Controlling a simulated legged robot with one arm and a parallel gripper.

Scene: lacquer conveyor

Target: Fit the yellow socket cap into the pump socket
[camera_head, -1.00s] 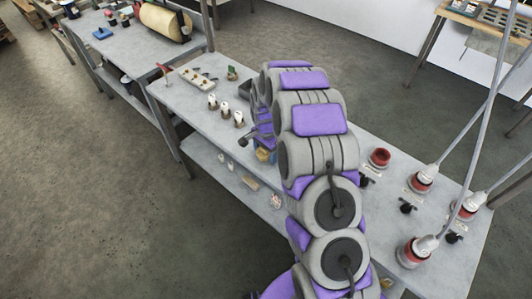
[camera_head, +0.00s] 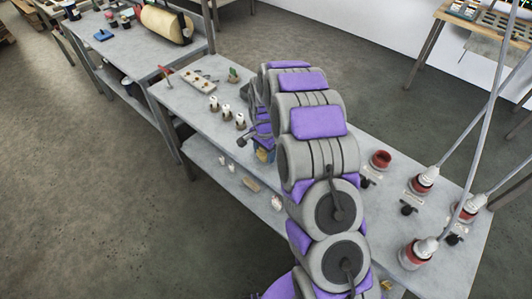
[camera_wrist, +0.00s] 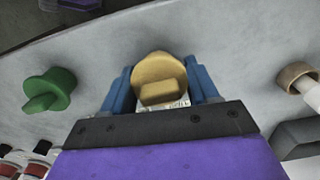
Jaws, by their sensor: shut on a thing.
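The yellow socket cap (camera_wrist: 160,82) is between the blue fingers of my gripper (camera_wrist: 160,70) in the wrist view, its raised grip block facing the camera. My gripper is shut on it. In the head view a bit of yellow (camera_head: 263,155) shows at the near edge of the table, beside my arm. An empty red socket (camera_head: 380,158) stands on the table right of my arm, with a small label and black knob before it. I cannot read which socket is the pump's. A pale label partly shows below the cap in the wrist view.
Several red sockets hold plugs (camera_head: 422,181) with cables rising from them. White-topped pieces (camera_head: 227,111) stand left of my arm. A green cap (camera_wrist: 49,90) and a brown ring-shaped piece (camera_wrist: 297,78) flank my gripper in the wrist view. My arm hides the table's middle.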

